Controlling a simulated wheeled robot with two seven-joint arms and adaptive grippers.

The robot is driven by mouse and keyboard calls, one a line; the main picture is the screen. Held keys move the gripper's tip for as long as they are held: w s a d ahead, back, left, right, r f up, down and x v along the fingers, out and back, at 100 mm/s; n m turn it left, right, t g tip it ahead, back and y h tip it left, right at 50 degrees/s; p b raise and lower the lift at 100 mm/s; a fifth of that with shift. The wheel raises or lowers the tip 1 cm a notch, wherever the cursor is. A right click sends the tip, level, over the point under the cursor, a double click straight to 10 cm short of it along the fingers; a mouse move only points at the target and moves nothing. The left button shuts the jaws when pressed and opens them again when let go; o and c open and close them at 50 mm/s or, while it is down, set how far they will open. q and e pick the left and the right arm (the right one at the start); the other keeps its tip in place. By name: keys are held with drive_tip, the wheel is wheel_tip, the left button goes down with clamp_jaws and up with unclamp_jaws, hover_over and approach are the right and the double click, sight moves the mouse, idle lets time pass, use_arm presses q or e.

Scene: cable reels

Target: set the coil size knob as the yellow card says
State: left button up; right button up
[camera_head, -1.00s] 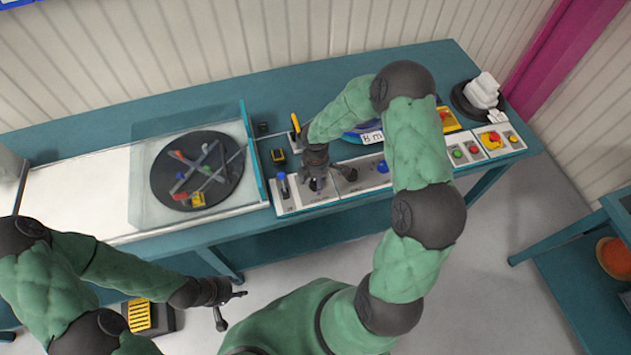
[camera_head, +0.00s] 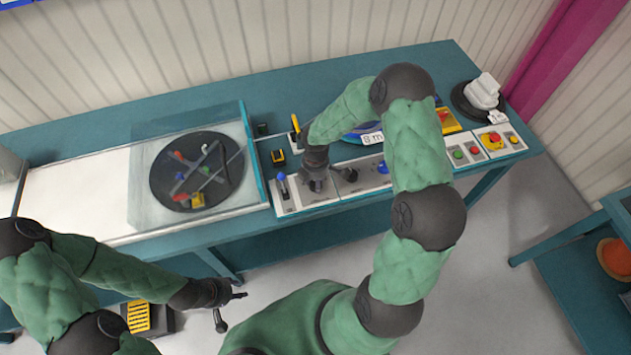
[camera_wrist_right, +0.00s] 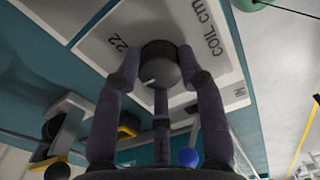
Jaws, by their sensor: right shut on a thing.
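The coil size knob (camera_wrist_right: 160,66) is a dark round knob with a white pointer mark, on a pale panel (camera_wrist_right: 215,50) marked "COIL cm" and "22". Another number on the panel is too small to read surely. My right gripper (camera_wrist_right: 160,80) is shut on the knob, its fingers around the sides. In the head view my right gripper (camera_head: 316,184) is down at the bench-front panel and hides the knob. My left gripper (camera_head: 229,308) is open and empty in front of the bench. A yellow card cannot be made out for certain.
A dark turntable (camera_head: 196,170) under a clear cover stands left of the panel. A lever (camera_head: 282,184) is left of my right gripper, and a black knob (camera_head: 349,174) and blue knob (camera_head: 384,167) are right. A blue reel (camera_head: 356,131) with an "8 m" label is behind.

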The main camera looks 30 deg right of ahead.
drive_tip(key=m+b, duration=0.3)
drive_tip(key=m, duration=0.2)
drive_tip(key=shift+f+b, duration=0.15)
drive_tip(key=shift+b, duration=0.15)
drive_tip(key=m+b, duration=0.1)
drive_tip(key=m, duration=0.2)
drive_tip(key=shift+m+b, duration=1.05)
drive_tip(key=shift+m, duration=0.65)
drive_tip(key=o, duration=1.1)
drive_tip(key=shift+o, duration=0.2)
drive_tip(key=shift+r, duration=0.25)
wheel_tip(320, 180, up, 12)
drive_tip(key=shift+f, duration=0.2)
